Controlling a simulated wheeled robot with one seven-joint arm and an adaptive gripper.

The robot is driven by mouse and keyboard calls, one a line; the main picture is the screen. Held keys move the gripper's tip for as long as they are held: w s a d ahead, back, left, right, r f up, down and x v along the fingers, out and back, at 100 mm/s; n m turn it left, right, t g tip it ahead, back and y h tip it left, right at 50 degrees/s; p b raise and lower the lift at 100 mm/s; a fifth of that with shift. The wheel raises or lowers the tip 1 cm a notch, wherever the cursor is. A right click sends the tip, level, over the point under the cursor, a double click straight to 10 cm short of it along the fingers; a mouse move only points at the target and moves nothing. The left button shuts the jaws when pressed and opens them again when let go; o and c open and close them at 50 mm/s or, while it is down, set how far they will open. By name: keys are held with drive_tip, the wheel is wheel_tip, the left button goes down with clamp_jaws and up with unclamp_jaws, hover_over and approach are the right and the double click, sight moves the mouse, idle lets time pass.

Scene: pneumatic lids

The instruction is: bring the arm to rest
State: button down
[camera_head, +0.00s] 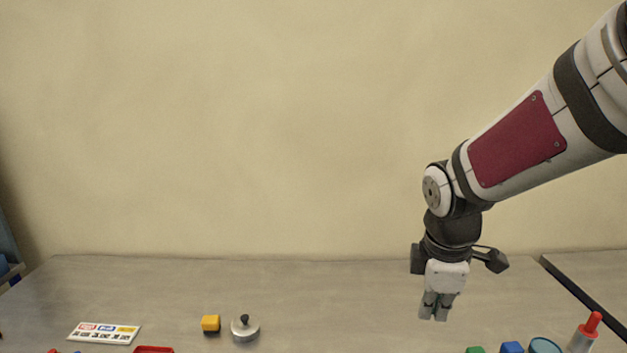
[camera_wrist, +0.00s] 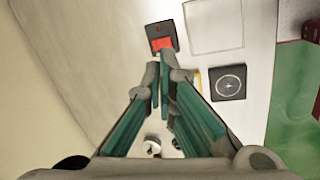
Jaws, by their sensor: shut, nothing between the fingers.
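My arm (camera_head: 520,135) reaches in from the upper right in the head view and bends down at the wrist. My gripper (camera_head: 434,314) points down above the right half of the grey table (camera_head: 320,290). It is shut and empty, and it stands clear of the objects. In the wrist view my gripper (camera_wrist: 160,72) shows its two fingers close together at the tips, with nothing between them.
A yellow block (camera_head: 210,324), a round metal lid with a black knob (camera_head: 245,327) and a label card (camera_head: 104,333) are at the front left. A blue block (camera_head: 511,347) and a red-topped cylinder (camera_head: 586,332) are at the front right. The table's back is clear.

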drive_tip(key=s+r+m+t, duration=0.2)
drive_tip(key=s+r+m, duration=0.3)
drive_tip(key=s+m, duration=0.2)
drive_tip(key=s+a+r+m+t+y, duration=0.1)
drive_tip(key=s+r+m, duration=0.5)
drive_tip(key=s+m, duration=0.2)
drive_tip(key=shift+s+t, duration=0.25)
drive_tip(key=shift+t, duration=0.15)
drive_tip(key=shift+a, duration=0.1)
